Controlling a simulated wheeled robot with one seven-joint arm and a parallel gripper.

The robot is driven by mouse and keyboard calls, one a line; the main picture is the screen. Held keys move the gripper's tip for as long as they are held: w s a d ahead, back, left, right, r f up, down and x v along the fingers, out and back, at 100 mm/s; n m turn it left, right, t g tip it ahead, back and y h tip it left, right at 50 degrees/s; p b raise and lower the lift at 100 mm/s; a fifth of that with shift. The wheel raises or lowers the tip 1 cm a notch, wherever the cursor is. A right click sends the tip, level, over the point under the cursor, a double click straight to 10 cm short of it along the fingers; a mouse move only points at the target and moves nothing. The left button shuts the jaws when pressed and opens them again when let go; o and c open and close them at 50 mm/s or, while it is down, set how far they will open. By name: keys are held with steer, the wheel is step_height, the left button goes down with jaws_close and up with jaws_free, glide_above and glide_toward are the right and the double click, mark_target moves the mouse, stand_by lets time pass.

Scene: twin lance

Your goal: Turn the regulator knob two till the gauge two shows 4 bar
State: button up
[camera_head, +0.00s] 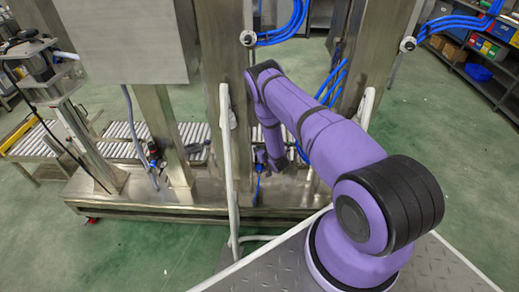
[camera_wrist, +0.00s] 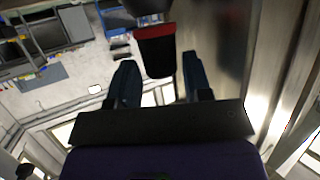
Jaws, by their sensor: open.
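In the wrist view a black knob (camera_wrist: 155,55) with a red band is at the top middle, between the tips of my gripper (camera_wrist: 159,68). The two dark fingers stand open, with a gap visible on each side of the knob. I cannot tell whether this is regulator knob two. In the head view my gripper (camera_head: 279,163) is low beside the steel column, its fingers too small to make out. A purple-blue fitting shows just left of it, partly hidden by my arm. No gauge face is readable in either view.
Another regulator fitting (camera_head: 153,150) with a blue hose is on the left steel post. A white rail (camera_head: 227,170) stands left of my arm. A roller conveyor (camera_head: 125,130) runs behind the machine base (camera_head: 215,200). Green floor is free at right.

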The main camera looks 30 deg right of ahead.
steer(key=shift+x, duration=1.05)
steer(key=c, duration=0.6)
steer(key=shift+c, duration=0.2)
